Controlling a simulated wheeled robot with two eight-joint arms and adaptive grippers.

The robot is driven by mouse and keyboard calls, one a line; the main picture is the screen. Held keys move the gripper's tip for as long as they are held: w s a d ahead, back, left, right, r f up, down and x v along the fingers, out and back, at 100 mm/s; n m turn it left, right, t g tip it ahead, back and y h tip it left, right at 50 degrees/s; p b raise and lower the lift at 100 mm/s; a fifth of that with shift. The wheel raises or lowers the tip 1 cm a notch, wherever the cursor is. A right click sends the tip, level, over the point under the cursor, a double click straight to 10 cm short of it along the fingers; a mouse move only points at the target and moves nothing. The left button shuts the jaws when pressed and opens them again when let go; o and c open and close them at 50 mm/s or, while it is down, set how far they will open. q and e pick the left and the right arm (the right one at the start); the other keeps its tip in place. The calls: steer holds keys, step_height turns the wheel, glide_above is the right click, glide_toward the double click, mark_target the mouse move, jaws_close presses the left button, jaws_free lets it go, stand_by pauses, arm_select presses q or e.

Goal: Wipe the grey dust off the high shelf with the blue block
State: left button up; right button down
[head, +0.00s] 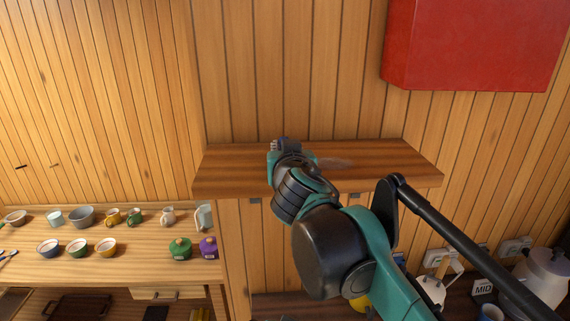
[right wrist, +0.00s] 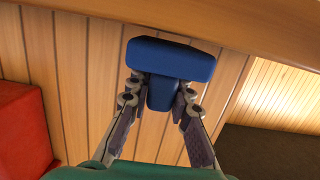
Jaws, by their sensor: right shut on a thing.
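The high shelf (head: 233,174) is a brown wooden board on the wall in the head view. A faint grey dust patch (head: 334,163) lies on its top, right of my right gripper. My right gripper (head: 281,146) is over the left-middle part of the shelf, partly hidden by its own wrist. In the right wrist view the right gripper (right wrist: 160,93) is shut on the stem of the blue block (right wrist: 170,57). The block's broad head is beyond the fingertips, close to a wooden surface. I cannot tell whether it touches. My left gripper is not in view.
A red box (head: 470,45) hangs on the wall above the shelf's right end. A lower counter (head: 140,239) at left holds bowls, cups and a green and a purple jar. A white kettle (head: 543,275) stands at lower right. The shelf's left end is clear.

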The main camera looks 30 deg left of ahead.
steer(key=shift+f, duration=0.4)
steer(key=shift+w+d+r, duration=0.1)
steer(key=shift+w+d, duration=0.65)
steer(key=shift+d, duration=0.35)
steer(key=shift+w+d, duration=0.35)
steer(key=shift+d, duration=0.2)
steer(key=shift+w+d, duration=0.3)
steer(key=shift+d, duration=0.25)
steer(key=shift+w+d, duration=0.85)
steer(key=shift+d, duration=0.3)
steer(key=shift+w+d, duration=0.35)
steer(key=shift+d, duration=0.2)
steer(key=shift+w+d, duration=0.3)
steer(key=shift+d, duration=0.2)
